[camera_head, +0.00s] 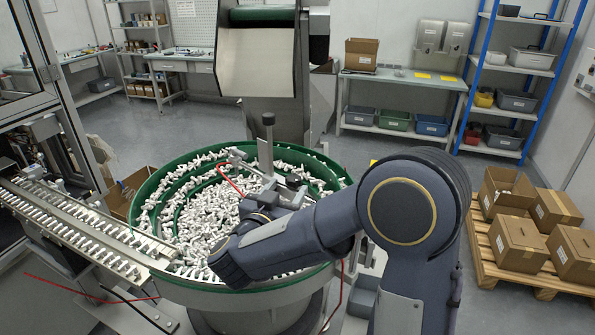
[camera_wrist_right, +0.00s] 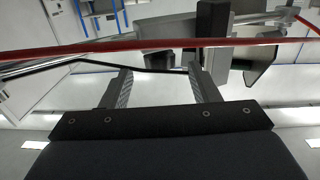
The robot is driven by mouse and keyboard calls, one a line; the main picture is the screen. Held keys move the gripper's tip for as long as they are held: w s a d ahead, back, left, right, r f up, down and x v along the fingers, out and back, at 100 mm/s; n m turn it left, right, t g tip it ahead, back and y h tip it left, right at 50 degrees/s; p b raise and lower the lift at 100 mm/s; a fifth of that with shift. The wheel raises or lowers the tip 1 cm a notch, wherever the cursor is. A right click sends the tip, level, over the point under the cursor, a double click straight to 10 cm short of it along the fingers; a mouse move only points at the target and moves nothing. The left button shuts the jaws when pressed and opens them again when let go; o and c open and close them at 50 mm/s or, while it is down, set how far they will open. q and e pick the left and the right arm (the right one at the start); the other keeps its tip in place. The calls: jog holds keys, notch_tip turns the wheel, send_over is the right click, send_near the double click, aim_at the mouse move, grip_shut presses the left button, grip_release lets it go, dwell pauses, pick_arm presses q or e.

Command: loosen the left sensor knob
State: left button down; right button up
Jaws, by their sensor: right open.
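My right gripper (camera_wrist_right: 159,72) is open in the wrist view, with two dark ribbed fingers apart and nothing held between them. In the head view my right arm reaches from the right over the bowl feeder (camera_head: 310,277), its hand close to the sensor bracket. In the wrist view a dark block (camera_wrist_right: 212,30) and metal rods lie beyond the fingertips. I cannot single out the left sensor knob; the hand and arm partly cover the bracket. My left gripper is not in view.
A red cable (camera_wrist_right: 150,44) crosses in front of the fingers, and a thin black cable runs near their tips. The bowl is full of white parts. A linear track (camera_head: 75,235) leads off left. Cartons on a pallet (camera_head: 490,265) stand at right.

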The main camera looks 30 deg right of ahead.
aim_at(296, 175)
jog(key=p+x, duration=0.1)
jog(key=x, duration=0.5)
jog(key=shift+w+d, duration=0.15)
jog(key=shift+d, duration=0.1)
jog(key=c, duration=1)
jog(key=shift+o, duration=0.2)
